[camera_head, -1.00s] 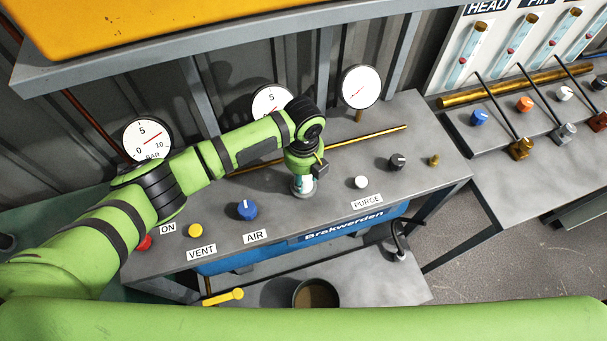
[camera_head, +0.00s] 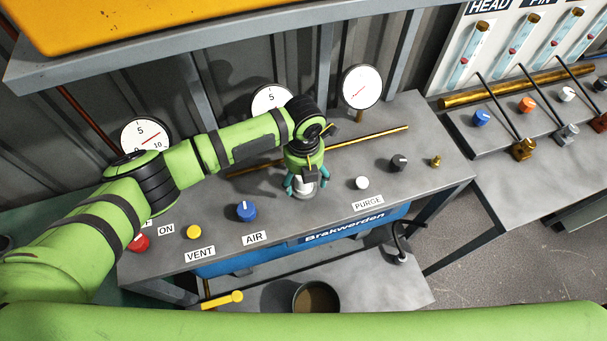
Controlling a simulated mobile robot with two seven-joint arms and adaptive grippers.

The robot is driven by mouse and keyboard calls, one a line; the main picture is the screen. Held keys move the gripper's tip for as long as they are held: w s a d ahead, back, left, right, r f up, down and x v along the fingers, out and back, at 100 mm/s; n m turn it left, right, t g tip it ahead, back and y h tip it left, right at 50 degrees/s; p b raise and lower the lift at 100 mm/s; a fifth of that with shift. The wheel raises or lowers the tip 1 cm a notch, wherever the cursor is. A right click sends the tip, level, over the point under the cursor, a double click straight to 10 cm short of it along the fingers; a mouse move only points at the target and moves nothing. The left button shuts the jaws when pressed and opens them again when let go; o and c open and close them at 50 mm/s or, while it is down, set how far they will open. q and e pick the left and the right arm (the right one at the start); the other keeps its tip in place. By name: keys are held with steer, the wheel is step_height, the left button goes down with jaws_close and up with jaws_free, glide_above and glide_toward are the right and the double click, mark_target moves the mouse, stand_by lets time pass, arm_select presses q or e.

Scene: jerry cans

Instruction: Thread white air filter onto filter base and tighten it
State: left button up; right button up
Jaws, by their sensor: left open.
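The white air filter (camera_head: 303,193) stands on the grey panel, between the blue AIR knob and the white PURGE button. Only its lower part shows. My left gripper (camera_head: 306,186) points down right over it, with its teal fingers open and spread to either side of the filter. I cannot tell whether the fingers touch it. The filter base is hidden under the filter and gripper. My right gripper is not in view.
On the panel (camera_head: 330,230) are the blue AIR knob (camera_head: 246,210), yellow VENT button (camera_head: 194,232), red button (camera_head: 138,243), white PURGE button (camera_head: 362,183) and a black knob (camera_head: 398,162). A brass pipe (camera_head: 370,139) and gauges (camera_head: 361,87) stand behind.

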arm_select(q)
steer(key=shift+r, duration=0.25)
step_height(320, 180, up, 12)
steer(key=shift+f, duration=0.25)
stand_by(0.4)
